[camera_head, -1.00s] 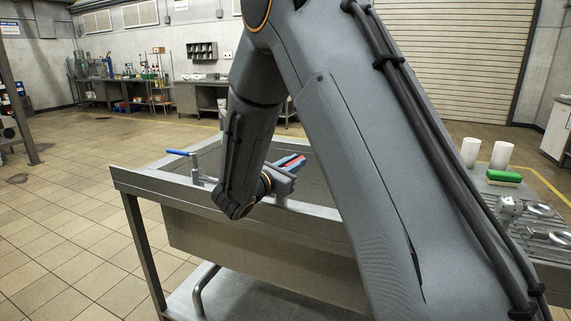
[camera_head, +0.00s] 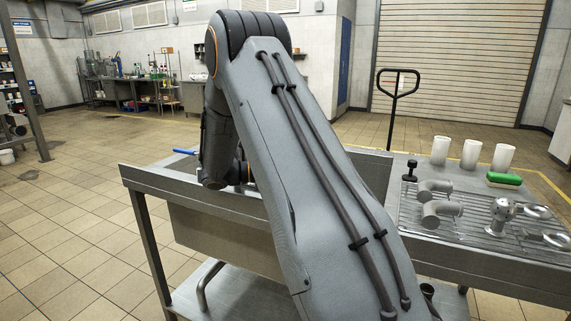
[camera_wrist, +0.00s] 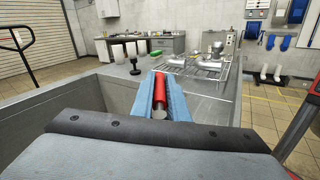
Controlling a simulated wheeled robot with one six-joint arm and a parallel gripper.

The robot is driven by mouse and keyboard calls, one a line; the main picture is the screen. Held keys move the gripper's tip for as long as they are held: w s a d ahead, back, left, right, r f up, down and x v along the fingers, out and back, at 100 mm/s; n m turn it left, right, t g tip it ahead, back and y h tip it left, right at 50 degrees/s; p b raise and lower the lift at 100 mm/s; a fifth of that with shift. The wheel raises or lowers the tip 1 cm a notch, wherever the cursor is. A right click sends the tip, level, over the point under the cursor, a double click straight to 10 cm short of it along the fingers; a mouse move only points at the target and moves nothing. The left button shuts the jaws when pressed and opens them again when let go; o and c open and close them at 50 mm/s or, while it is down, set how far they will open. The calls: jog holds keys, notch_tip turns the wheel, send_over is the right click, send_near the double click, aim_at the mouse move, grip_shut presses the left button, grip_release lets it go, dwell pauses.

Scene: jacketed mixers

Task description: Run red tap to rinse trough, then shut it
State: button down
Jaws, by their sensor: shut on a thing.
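In the wrist view, my gripper (camera_wrist: 159,80) is shut on the red tap lever (camera_wrist: 158,94), which lies lengthwise between the two blue fingers. The trough's grey inner wall (camera_wrist: 112,96) shows beside and beyond the fingers. No water can be made out.
Right of the trough, a wire drying rack (camera_head: 470,228) holds several steel fittings. White cups (camera_head: 471,153), a green brush or sponge (camera_head: 504,178) and a black knob-like piece (camera_head: 411,170) stand behind. A pallet-jack handle (camera_head: 396,88) rises beyond. The floor at left is clear.

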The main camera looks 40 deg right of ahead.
jog(key=shift+s+d+m+g+y, duration=0.2)
jog(key=shift+s+m+g+y, duration=0.2)
jog(key=shift+m+g, duration=0.25)
jog(key=shift+s+a+m+g+y, duration=0.15)
jog(key=shift+m+g+y, duration=0.15)
jog(key=shift+g, duration=0.25)
jog(key=shift+a, duration=0.1)
jog(key=c, duration=1.7)
grip_release()
jog(key=shift+c, duration=0.2)
notch_tip(320, 180, up, 10)
jog(key=shift+c, duration=0.3)
